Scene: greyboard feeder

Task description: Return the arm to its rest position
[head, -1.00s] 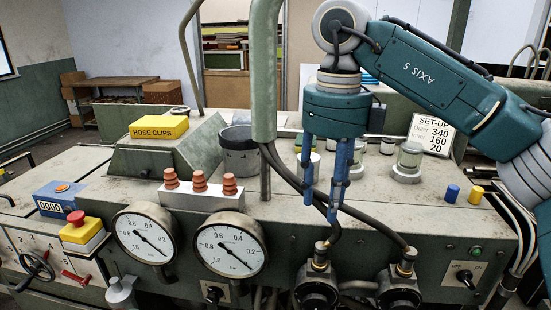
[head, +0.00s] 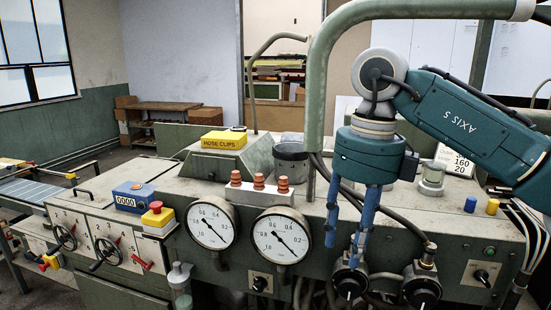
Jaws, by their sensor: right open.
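My right gripper (head: 348,240) hangs from the teal arm (head: 455,118) that comes in from the right in the head view. Its two blue fingers point down and stand apart, with nothing between them. The fingers show in front of the machine's front edge, above the black knobs and to the right of the two gauges. The arm is bent, with its wrist above the machine top. My left gripper is not in view.
The grey-green machine (head: 190,185) carries a yellow hose clips box (head: 224,140), a dark cup (head: 291,158), orange-brown stacked knobs (head: 259,182) and a glass jar (head: 431,178). A thick green pipe (head: 322,85) rises beside the arm. Blue (head: 470,204) and yellow (head: 492,206) caps stand at right.

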